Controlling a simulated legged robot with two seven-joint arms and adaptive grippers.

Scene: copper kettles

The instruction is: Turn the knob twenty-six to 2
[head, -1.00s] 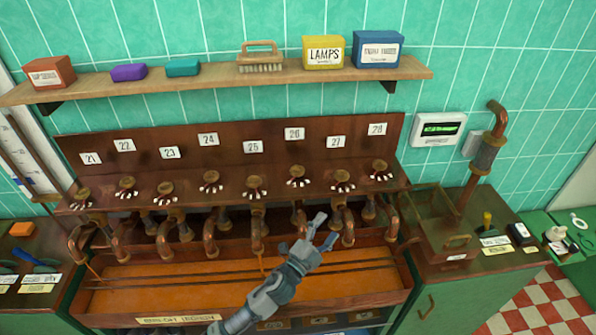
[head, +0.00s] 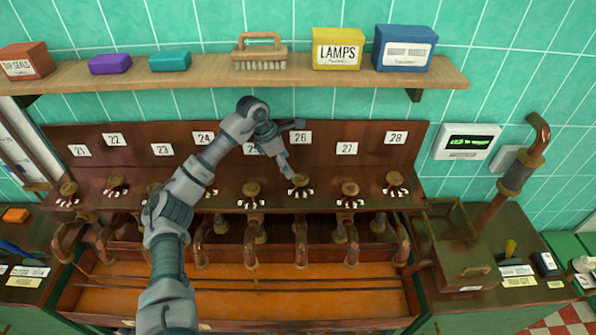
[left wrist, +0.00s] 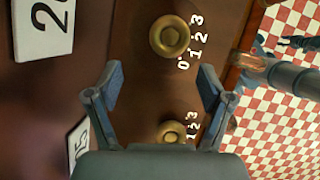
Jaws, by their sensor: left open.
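Knob twenty-six (head: 300,181) is a round brass knob on the dark wooden ledge, below the white label 26 (head: 301,137). Small white marks sit in front of it. My left gripper (head: 291,149) is open and empty above the ledge, with one finger near the label and the other just short of the knob. In the left wrist view the knob (left wrist: 170,37) shows beyond the open fingers (left wrist: 157,88), apart from them, with 0, 1, 2 and 3 beside it. Its pointer setting cannot be read. My right gripper is not in view.
Knob 25 (head: 252,190) and knob 27 (head: 349,189) flank it closely; knob 25 (left wrist: 171,132) also shows in the left wrist view. Copper pipes (head: 300,240) hang below the ledge. A shelf (head: 200,80) with boxes and a brush runs above the label board.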

